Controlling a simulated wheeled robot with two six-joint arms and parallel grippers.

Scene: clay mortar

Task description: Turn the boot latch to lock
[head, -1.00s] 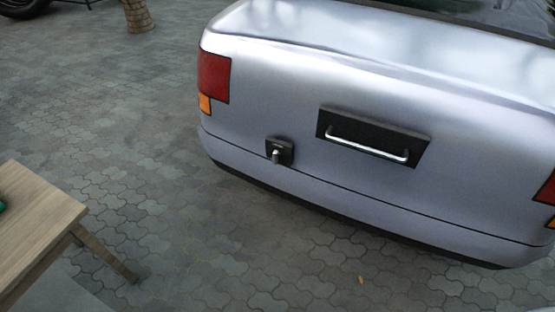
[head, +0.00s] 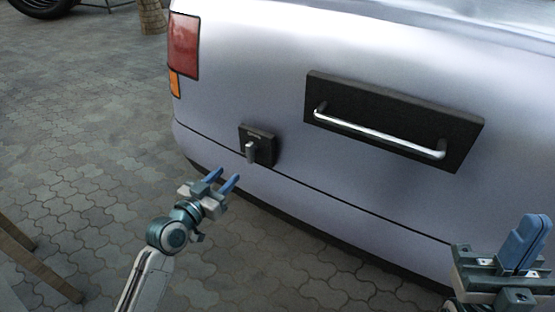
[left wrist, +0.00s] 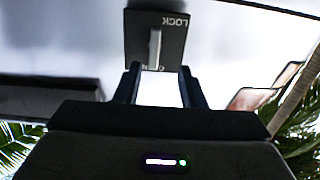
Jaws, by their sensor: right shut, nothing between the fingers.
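The boot latch (head: 259,146) is a dark square plate with a small grey lever (head: 251,152), low on the left of the silver car's boot. The lever points down in the head view. In the left wrist view the picture is upside down, and the lever (left wrist: 155,47) stands between the word LOCK and a partly hidden word OPEN. My left gripper (head: 229,179) is open and empty, just below and left of the latch, its fingers pointing at it and apart from it. My right gripper (head: 524,244) is shut and empty at the lower right.
A black panel with a chrome handle bar (head: 380,133) is on the boot right of the latch. A red tail light (head: 184,45) is at the left edge of the car. A wooden table leg (head: 40,262) shows at the lower left. Paving is open left of the car.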

